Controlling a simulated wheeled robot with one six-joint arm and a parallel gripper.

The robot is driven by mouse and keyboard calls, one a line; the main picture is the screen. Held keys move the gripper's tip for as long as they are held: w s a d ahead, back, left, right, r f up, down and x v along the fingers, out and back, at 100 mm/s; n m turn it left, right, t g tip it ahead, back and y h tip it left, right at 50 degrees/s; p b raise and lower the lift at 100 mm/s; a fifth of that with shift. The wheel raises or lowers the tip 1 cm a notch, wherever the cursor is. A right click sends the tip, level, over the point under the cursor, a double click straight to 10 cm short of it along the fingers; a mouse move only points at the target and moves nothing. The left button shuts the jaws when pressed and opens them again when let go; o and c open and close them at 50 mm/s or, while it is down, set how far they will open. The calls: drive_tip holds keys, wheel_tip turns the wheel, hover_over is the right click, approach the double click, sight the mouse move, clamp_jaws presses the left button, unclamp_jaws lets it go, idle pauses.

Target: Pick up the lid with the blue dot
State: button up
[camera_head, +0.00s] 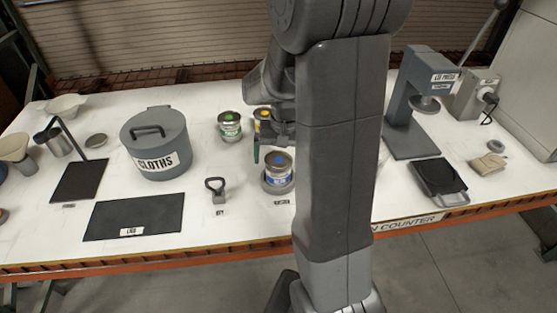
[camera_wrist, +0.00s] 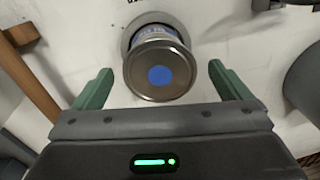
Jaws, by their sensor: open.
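The lid with the blue dot (camera_wrist: 160,72) is a round metal lid on top of a blue-labelled can. In the head view this lid (camera_head: 279,158) sits on the can (camera_head: 278,177), which stands upright on a round grey base (camera_head: 268,188). My gripper (camera_wrist: 160,78) is open, with one green finger on each side of the lid in the wrist view. Neither finger visibly touches it. In the head view my gripper (camera_head: 266,147) is close behind and above the can, partly hidden by my arm.
A green-dotted can (camera_head: 230,128) and a yellow-dotted can (camera_head: 262,116) stand behind. A grey cloths bin (camera_head: 157,150), a small handled tool (camera_head: 217,190) and a dark mat (camera_head: 134,217) lie left. A lid press (camera_head: 408,105) stands right.

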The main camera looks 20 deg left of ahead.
drive_tip(key=c, duration=1.1)
drive_tip(key=shift+o, duration=0.2)
drive_tip(key=shift+r, duration=0.15)
